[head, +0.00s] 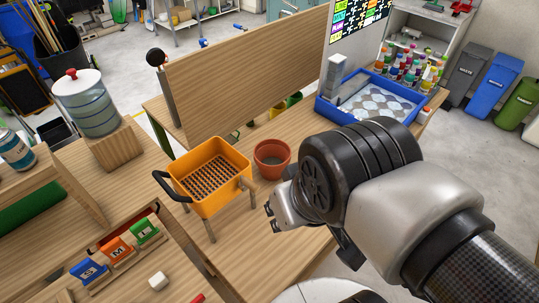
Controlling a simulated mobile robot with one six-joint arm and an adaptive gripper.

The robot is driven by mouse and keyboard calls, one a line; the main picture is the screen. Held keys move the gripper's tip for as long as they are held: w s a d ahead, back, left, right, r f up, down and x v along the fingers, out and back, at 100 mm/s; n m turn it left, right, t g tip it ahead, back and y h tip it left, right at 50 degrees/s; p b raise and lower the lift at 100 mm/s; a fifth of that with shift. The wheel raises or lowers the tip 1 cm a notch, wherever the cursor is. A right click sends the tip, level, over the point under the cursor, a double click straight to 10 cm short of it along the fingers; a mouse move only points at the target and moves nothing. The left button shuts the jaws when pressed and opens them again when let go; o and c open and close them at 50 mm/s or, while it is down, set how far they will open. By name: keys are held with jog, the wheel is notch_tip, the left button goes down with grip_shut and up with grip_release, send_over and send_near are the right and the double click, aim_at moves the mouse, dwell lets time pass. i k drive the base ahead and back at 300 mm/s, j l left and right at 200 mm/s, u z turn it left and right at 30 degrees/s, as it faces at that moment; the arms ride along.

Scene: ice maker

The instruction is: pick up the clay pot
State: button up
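The clay pot (272,158) is a reddish-brown, open-topped pot standing upright on the wooden table, just right of the orange basket. Its inside looks dark. My gripper (272,217) is below and slightly right of the pot in the head view, with a visible gap between them. My wrist and arm come in from the lower right and hide much of the gripper. Its fingertips are small and partly covered, so I cannot tell how far apart they are. Nothing shows held in it.
An orange perforated basket (209,178) on legs, with a black handle, stands close left of the pot. A wooden panel (245,75) rises behind. A blue tray (369,97) lies at the back right.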

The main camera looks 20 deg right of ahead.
aim_at(271, 156)
jog(key=i+l, duration=0.15)
jog(key=l, duration=0.35)
jog(key=i+l+u, duration=0.15)
jog(key=l, duration=0.85)
jog(key=i+l+u, duration=0.1)
jog(key=l, duration=0.4)
jog(key=i, duration=0.1)
